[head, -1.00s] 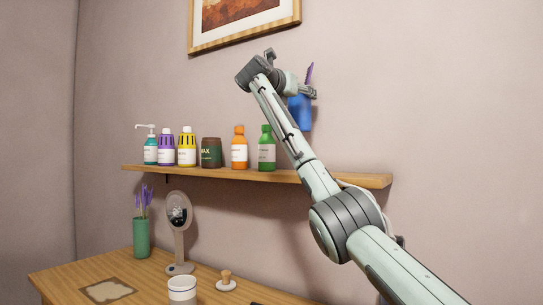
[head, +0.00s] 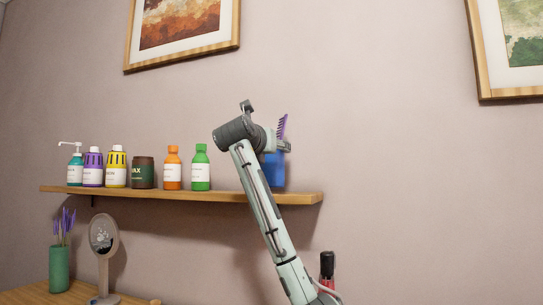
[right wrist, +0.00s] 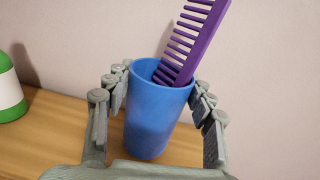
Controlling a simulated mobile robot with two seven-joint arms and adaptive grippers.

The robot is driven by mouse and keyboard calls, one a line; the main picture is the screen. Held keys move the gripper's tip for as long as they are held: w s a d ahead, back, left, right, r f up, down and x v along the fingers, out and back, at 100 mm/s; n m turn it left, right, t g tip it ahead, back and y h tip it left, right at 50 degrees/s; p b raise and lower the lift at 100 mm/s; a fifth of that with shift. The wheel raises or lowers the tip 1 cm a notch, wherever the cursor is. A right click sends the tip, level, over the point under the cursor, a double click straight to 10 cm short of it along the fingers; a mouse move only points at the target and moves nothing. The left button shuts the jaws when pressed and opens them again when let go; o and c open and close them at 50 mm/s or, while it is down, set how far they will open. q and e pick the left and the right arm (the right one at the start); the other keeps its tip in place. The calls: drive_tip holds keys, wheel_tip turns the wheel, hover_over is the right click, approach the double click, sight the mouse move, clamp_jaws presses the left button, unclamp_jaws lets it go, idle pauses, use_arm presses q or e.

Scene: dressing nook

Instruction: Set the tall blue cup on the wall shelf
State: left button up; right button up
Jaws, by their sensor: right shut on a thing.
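The tall blue cup (head: 274,172) is upright at the right part of the wall shelf (head: 300,198), with a purple comb (head: 282,126) standing in it. Its base is at about the shelf's top surface; I cannot tell if it touches. My right gripper (head: 274,147) is shut on the cup near its rim. In the right wrist view, the fingers (right wrist: 160,90) are on both sides of the cup (right wrist: 152,122), with the comb (right wrist: 190,45) leaning right and the wooden shelf (right wrist: 60,135) below. My left gripper is not in view.
A green bottle (head: 201,168) and an orange bottle (head: 173,169) stand left of the cup, with several more containers farther left. Framed pictures (head: 130,45) hang above. A mirror (head: 103,236) stands below, and a black and red object (head: 327,266) is below the shelf's right end.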

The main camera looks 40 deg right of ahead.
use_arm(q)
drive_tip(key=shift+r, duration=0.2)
use_arm(e)
drive_tip(key=shift+f, duration=0.5)
drive_tip(key=shift+f, duration=0.1)
drive_tip(key=o, duration=1.5)
drive_tip(key=shift+f, duration=0.1)
drive_tip(key=shift+s+a, duration=0.15)
drive_tip(key=shift+a, duration=0.1)
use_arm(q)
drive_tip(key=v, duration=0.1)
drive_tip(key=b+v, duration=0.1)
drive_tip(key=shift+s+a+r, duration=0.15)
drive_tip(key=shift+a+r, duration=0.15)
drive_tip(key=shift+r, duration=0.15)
use_arm(e)
drive_tip(key=v, duration=1.1)
drive_tip(key=shift+a, duration=0.25)
